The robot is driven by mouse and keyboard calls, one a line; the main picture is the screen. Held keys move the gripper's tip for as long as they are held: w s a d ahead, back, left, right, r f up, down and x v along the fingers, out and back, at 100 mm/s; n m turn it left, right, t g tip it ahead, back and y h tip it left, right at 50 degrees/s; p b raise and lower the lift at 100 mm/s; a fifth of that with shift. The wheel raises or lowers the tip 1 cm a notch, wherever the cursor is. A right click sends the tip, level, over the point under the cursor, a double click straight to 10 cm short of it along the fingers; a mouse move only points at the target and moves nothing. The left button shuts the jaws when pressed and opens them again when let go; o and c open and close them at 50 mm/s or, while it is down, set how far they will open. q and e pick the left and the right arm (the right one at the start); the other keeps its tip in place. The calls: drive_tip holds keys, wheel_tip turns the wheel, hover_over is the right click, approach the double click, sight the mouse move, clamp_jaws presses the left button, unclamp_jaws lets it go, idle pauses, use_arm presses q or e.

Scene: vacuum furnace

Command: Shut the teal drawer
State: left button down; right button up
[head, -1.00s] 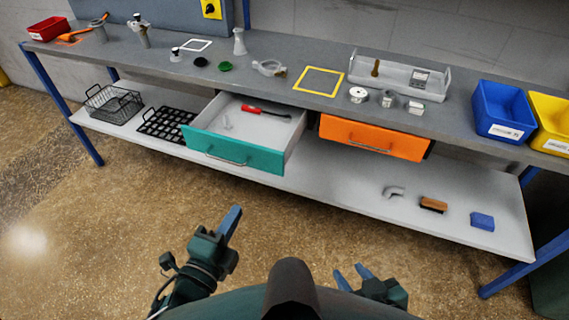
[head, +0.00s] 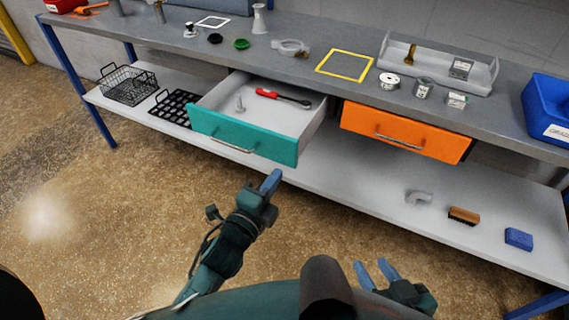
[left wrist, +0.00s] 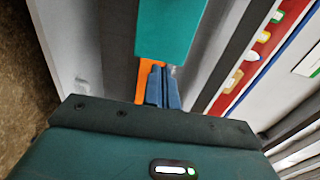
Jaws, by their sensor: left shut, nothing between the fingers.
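The teal drawer (head: 242,137) hangs under the workbench and stands pulled out. A red-handled tool (head: 283,96) and a small grey part (head: 239,104) lie inside it. My left gripper (head: 270,183) is shut and empty, in front of and below the drawer's right front corner, apart from it in the head view. In the left wrist view the teal drawer front (left wrist: 171,28) shows just beyond the shut blue fingers (left wrist: 163,88). My right gripper (head: 376,274) is open and empty at the bottom of the head view, far from the drawer.
An orange drawer (head: 404,130) sits to the right and looks nearly closed. The lower shelf holds a wire basket (head: 129,85), a black grid tray (head: 174,107), a brush (head: 463,215) and a blue block (head: 518,239). Floor in front is clear.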

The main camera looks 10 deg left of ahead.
sight(291, 156)
use_arm(q)
drive_tip(key=x, duration=0.4)
drive_tip(key=shift+w+d, duration=0.25)
drive_tip(key=shift+w, duration=0.35)
use_arm(e)
drive_tip(key=shift+r, duration=0.2)
